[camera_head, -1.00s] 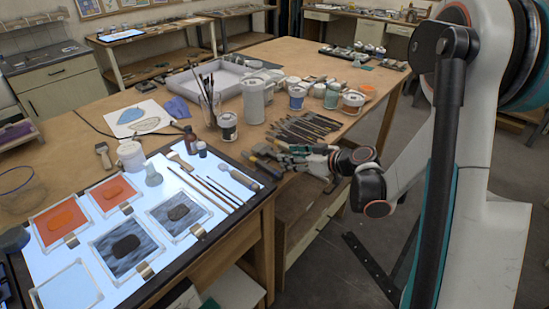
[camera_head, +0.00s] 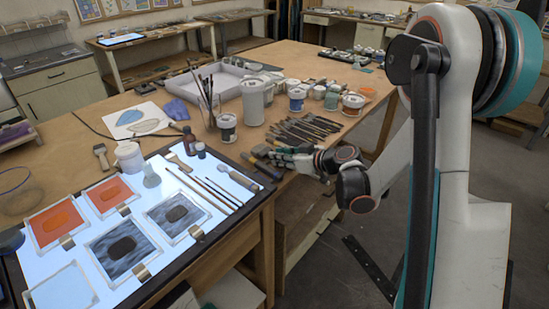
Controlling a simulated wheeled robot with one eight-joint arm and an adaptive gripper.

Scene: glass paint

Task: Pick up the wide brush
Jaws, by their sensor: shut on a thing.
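My gripper (camera_head: 279,157) is low over the front right edge of the wooden table, just right of the light panel. It is small and partly hidden by its own fingers and wrist. It is shut on a brush-like tool (camera_head: 263,150) with a dark part and a yellowish part showing beside the fingers. This looks like the wide brush, but its shape is too small to be sure. I cannot tell whether it touches the table.
A row of dark-handled tools (camera_head: 305,129) lies just behind my gripper. Paint jars (camera_head: 297,99) and a white canister (camera_head: 252,101) stand behind them. A lit panel (camera_head: 215,252) with glass pieces and thin brushes lies to the left. A cup of brushes (camera_head: 208,108) stands upright near the middle.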

